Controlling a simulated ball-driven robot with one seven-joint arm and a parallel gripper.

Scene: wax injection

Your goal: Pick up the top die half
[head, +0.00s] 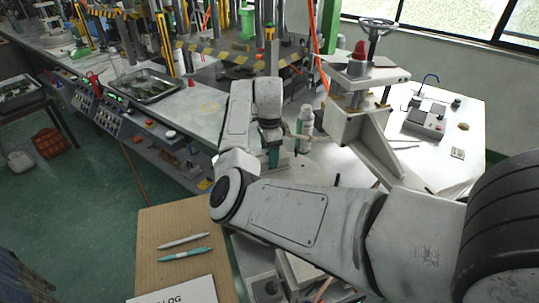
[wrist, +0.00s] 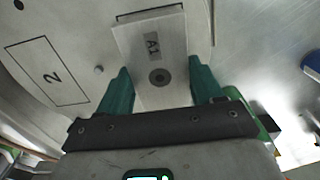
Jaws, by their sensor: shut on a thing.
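In the head view, my gripper (head: 272,157) points down over the worktop beside the press. I cannot make out the block there; my arm and gripper hide that spot. Whether the block rests on the surface below or is clear of it, I cannot tell.
A white bottle (head: 305,123) stands just right of my gripper. Farther right is a press with a handwheel and red knob (head: 359,51). A metal tray (head: 148,86) lies at left. A brown board (head: 160,222) with pens is in front.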

